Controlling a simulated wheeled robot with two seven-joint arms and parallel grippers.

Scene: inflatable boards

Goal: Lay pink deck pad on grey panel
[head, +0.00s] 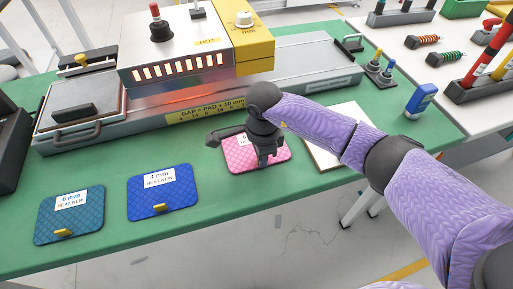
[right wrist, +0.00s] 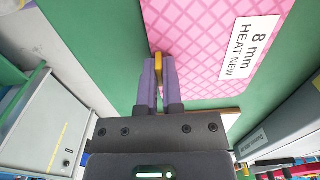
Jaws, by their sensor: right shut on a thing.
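The pink deck pad (head: 240,162), with a quilted top, is over the front of the green bench. In the right wrist view its pink surface (right wrist: 200,35) carries a label reading 8 mm HEAT NEW. My right gripper (head: 268,160) is above the pad's right part, its fingers pointing down. In the right wrist view the fingers (right wrist: 159,75) are shut on the pad's yellow tab (right wrist: 158,58). I cannot tell whether the pad touches the bench. A flat grey panel (head: 88,92) lies in the tray at the heater's left end. My left gripper is out of view.
A blue 4 mm pad (head: 180,200) and a teal 6 mm pad (head: 85,225) lie left on the green bench (head: 215,215). The heater (head: 175,60), marked HOT, stands behind. A pale board (head: 322,155) lies partly under my arm. A blue bottle (head: 420,100) stands right.

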